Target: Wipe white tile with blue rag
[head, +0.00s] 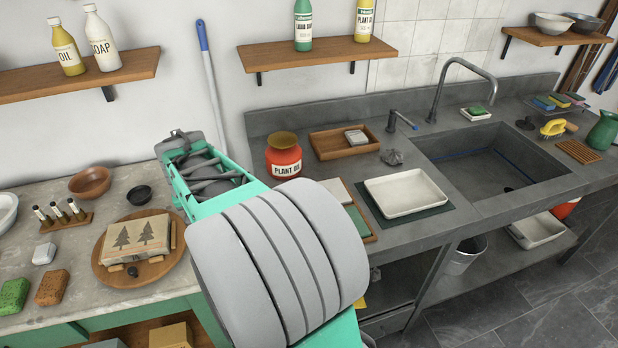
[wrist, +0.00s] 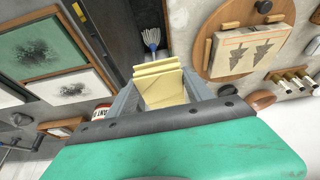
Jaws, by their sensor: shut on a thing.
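My gripper (wrist: 160,92) is shut on a pale yellow, folded, cloth-like thing (wrist: 158,84) in the wrist view. No blue shows on it. In the head view my own arm hides the gripper. A white tile (wrist: 76,92) with a dark smudge lies in a wooden frame in the wrist view, to the left of the gripper and apart from it. A green tile (wrist: 40,48) with a dark smudge lies beside it. In the head view the white tile (head: 337,190) is partly hidden by my arm. I cannot make out a blue rag for certain; something blue (head: 607,72) hangs at the far right.
A white tray (head: 405,193) on a green mat stands left of the sink (head: 500,160). A red plant oil jar (head: 284,157) stands behind my arm. On the left counter, a round board (head: 112,268) bears a package (head: 136,240) with printed trees.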

